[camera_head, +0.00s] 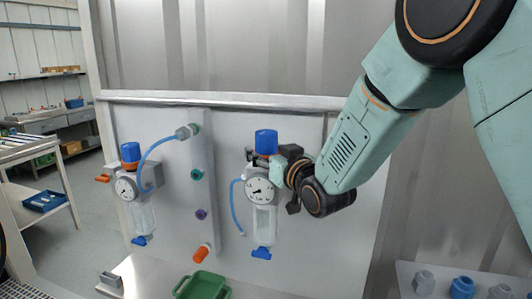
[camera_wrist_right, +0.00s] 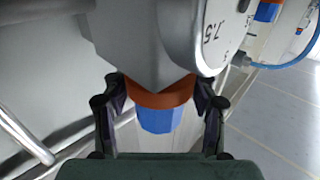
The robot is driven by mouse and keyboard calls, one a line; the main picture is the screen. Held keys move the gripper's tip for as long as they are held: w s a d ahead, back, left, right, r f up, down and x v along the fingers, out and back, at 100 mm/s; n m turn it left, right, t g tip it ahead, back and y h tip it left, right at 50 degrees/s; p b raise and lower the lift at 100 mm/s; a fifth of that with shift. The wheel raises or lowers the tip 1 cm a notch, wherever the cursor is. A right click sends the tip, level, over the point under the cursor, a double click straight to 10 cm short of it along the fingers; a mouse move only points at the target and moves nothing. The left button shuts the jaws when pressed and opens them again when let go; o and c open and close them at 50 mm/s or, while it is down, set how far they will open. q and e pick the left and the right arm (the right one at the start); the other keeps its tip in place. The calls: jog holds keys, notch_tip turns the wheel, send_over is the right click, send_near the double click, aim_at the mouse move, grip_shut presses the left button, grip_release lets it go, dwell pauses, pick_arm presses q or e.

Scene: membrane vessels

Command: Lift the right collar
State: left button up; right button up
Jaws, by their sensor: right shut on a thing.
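The right vessel unit has a blue knob (camera_head: 266,141), a round dial gauge (camera_head: 260,190) and a clear bowl (camera_head: 265,225), fixed on a pale panel. Its orange collar (camera_wrist_right: 160,95) shows in the right wrist view between the blue knob (camera_wrist_right: 160,119) and the grey body; in the head view my gripper largely hides it. My right gripper (camera_head: 272,160) reaches in from the right, just below the knob. In the wrist view its two dark fingers (camera_wrist_right: 160,103) stand on both sides of the collar, shut on it. My left gripper is not in view.
A similar left unit (camera_head: 142,190) stands on the same panel. Between them, a vertical manifold (camera_head: 201,175) carries coloured ports, with a blue tube (camera_head: 150,150) looping to the left unit. A green tray (camera_head: 203,287) sits below; fittings (camera_head: 462,287) stand at lower right.

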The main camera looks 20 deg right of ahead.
jog(key=shift+c, duration=0.6)
jog(key=shift+w+r+p, duration=0.1)
jog(key=shift+r+p, duration=0.25)
jog(key=shift+r, duration=0.45)
jog(key=o, duration=1.3)
jog(key=shift+r, duration=0.1)
jog(key=o, duration=0.4)
jog(key=shift+s, duration=0.25)
jog(key=shift+w+f, duration=0.15)
jog(key=shift+f, duration=0.05)
